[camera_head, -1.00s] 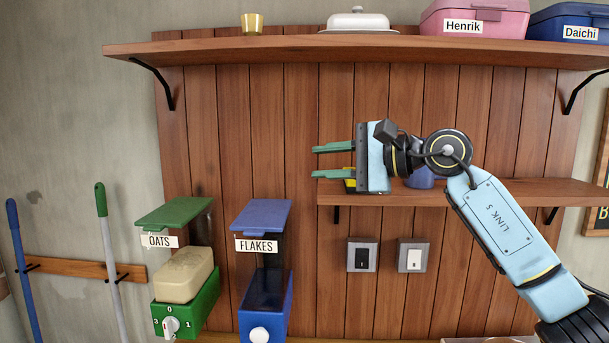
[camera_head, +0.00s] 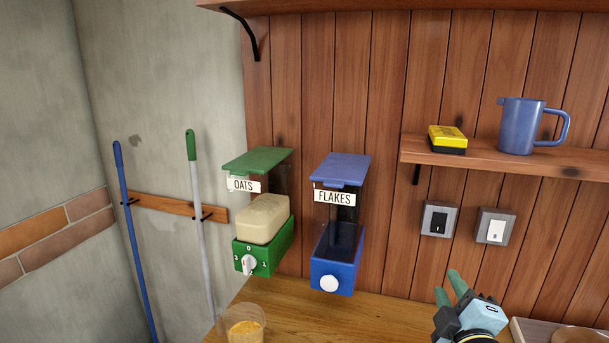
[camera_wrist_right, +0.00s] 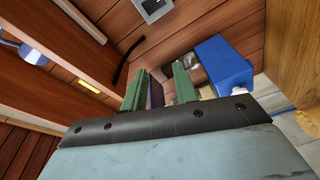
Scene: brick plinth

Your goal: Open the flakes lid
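The flakes dispenser (camera_head: 336,255) has a blue base with a white knob and a clear dark window. Its blue lid (camera_head: 342,167) lies flat over the top, closed, above the FLAKES label. My right gripper (camera_head: 449,284) is low at the right in the head view, apart from the dispenser. In the right wrist view its two green fingers (camera_wrist_right: 158,88) are apart with nothing gripped. The blue dispenser base (camera_wrist_right: 222,65) shows beyond them there, and a dark blue part, apparently the lid, shows between the fingers. My left gripper is not in view.
The oats dispenser (camera_head: 263,240) with a green lid stands left of the flakes one. A cup (camera_head: 246,325) stands on the wooden counter (camera_head: 300,318). A shelf (camera_head: 500,160) at right holds a blue pitcher (camera_head: 522,126) and a yellow-black box (camera_head: 447,139). Switches (camera_head: 493,226) are below.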

